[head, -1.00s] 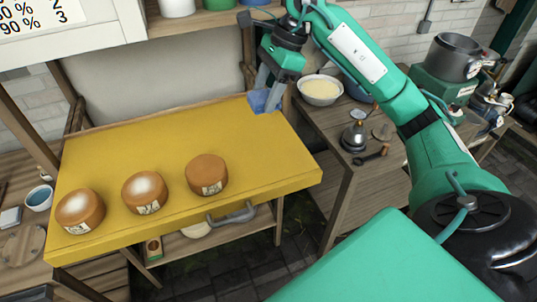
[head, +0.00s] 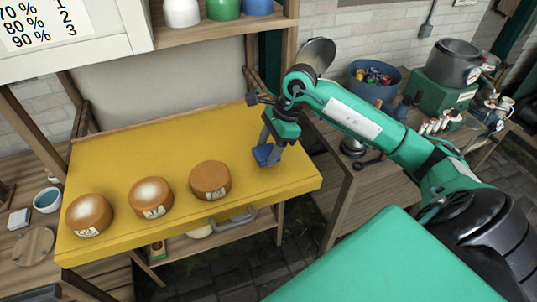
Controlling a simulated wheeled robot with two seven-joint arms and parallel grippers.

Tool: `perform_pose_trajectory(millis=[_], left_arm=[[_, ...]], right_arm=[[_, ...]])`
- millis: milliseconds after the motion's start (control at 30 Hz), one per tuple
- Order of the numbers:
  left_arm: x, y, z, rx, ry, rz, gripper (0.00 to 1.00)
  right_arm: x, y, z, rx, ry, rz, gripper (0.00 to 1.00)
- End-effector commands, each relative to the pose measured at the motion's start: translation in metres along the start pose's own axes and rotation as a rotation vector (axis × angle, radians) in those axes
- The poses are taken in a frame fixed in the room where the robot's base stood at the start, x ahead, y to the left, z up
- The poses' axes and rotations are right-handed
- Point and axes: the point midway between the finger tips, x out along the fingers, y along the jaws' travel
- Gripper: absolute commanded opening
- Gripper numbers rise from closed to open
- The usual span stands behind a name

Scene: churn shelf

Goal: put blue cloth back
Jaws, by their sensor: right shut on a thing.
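The blue cloth (head: 264,155) is a small folded blue piece, low over the right part of the yellow board (head: 130,150). My right gripper (head: 268,146) points down and is shut on the cloth. I cannot tell whether the cloth touches the board. My left gripper is not in view.
Several round orange-brown cheeses, such as the rightmost one (head: 210,181), stand on the board left of my gripper. A blue bin (head: 372,84) and a steel pot (head: 454,60) are at the right. The board's back half is clear.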

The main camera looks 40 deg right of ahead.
Motion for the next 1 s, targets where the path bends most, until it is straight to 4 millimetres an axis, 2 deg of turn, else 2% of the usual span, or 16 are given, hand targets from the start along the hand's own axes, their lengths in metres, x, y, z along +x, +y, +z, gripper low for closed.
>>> perform_pose_trajectory(millis=[300,667,700,800,1000], left_arm=[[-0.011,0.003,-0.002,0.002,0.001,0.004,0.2],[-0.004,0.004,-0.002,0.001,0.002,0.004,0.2],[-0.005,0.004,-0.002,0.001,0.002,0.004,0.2],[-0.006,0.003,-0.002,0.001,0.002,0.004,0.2],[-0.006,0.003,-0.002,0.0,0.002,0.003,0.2]], right_arm=[[0.032,0.001,-0.013,0.001,-0.001,0.002,0.37],[0.036,0.0,-0.015,0.0,0.0,0.001,0.37],[0.036,0.0,-0.015,0.0,0.0,0.001,0.57],[0.035,0.0,-0.015,0.0,0.0,0.001,0.77],[0.035,0.0,-0.015,0.001,0.0,0.001,0.77]])
